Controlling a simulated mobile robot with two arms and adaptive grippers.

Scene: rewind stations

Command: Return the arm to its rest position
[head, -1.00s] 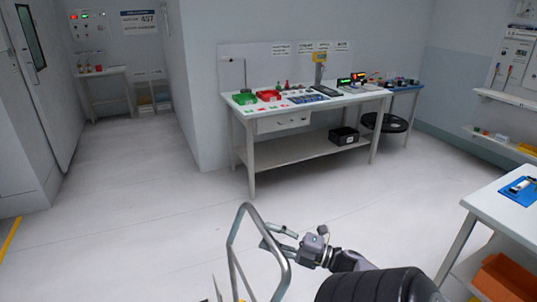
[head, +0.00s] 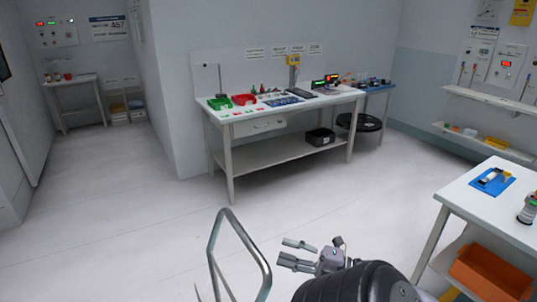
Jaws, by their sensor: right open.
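My right gripper (head: 297,254) is at the bottom middle of the head view, on my dark right arm. Its two fingers stand apart, and nothing shows between them. It is over the floor, well short of the far workbench, and just right of a bent metal tube frame (head: 258,258). My left gripper does not show in this view.
A white workbench (head: 240,128) with green and red trays stands against the back wall. A white table (head: 452,195) with a blue mat stands at the right, an orange bin (head: 490,275) below it. The floor (head: 120,215) between is clear.

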